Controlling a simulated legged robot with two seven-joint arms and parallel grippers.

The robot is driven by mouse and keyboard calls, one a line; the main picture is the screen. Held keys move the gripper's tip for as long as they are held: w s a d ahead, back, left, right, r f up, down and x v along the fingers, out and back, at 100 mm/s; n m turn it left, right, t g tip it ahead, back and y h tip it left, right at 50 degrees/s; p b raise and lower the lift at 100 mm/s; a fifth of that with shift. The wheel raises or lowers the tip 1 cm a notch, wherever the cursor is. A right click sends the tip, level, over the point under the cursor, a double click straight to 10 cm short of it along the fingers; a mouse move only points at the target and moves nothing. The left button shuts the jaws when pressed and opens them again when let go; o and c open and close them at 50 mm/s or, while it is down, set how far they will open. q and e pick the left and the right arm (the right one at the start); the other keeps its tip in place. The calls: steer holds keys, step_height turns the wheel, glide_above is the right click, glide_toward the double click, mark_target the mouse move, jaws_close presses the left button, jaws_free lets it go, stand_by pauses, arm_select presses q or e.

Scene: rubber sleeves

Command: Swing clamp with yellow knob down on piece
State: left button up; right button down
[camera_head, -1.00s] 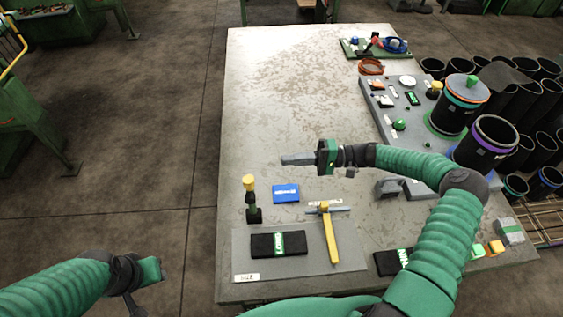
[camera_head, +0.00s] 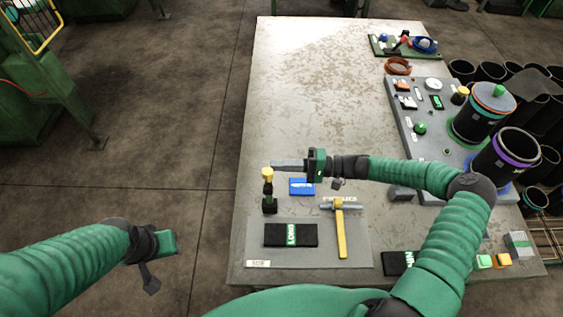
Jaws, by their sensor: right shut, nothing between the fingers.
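A small upright clamp with a yellow knob (camera_head: 268,174) on a dark body stands at the back left edge of a grey plate. A black piece with a green label (camera_head: 276,234) lies flat on that plate, in front of the clamp. My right gripper (camera_head: 274,165) is shut and empty. Its fingertips point left and appear right by the top of the yellow knob; I cannot tell whether they touch it. My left gripper (camera_head: 172,246) is at the lower left, off the table over the floor; its fingers are too unclear to judge.
The grey plate (camera_head: 355,262) also bears a yellow-handled T-shaped tool (camera_head: 341,235). A blue box (camera_head: 301,187) lies under my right gripper. A grey board (camera_head: 404,124) with knobs and black cylinders (camera_head: 480,117) stands at right. The table's back left (camera_head: 300,80) is clear.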

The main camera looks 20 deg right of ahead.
steer(key=shift+s, duration=0.1)
steer(key=shift+s+a+r+n, duration=0.1)
steer(key=shift+s+r+n, duration=0.05)
steer(key=shift+s+n, duration=0.2)
steer(key=shift+s+a+r+n, duration=0.1)
steer(key=shift+s+n, duration=0.15)
steer(key=shift+s, duration=0.15)
steer(key=s+a+f+n+b, duration=0.1)
steer(key=s+f+n+b, duration=0.2)
steer(key=s+n, duration=0.1)
steer(key=s+a+f+n+b, duration=0.2)
steer(key=s+n+b, duration=0.2)
steer(key=s+n, duration=0.1)
steer(key=s+a+f+n+b, duration=0.1)
steer(key=s+f+n+b, duration=0.2)
steer(key=s+n+b, duration=0.1)
steer(key=shift+s+a+f+n, duration=0.15)
steer(key=shift+s+n, duration=0.1)
steer(key=shift+s, duration=0.35)
steer(key=shift+s+a+f+n, duration=0.15)
steer(key=shift+s+n, duration=0.1)
steer(key=shift+s, duration=0.35)
steer(key=shift+s+f+b, duration=0.25)
steer(key=shift+f+b, duration=0.25)
steer(key=shift+f, duration=0.05)
steer(key=shift+s+f+b, duration=0.2)
steer(key=shift+f+b, duration=0.25)
steer(key=shift+f, duration=0.1)
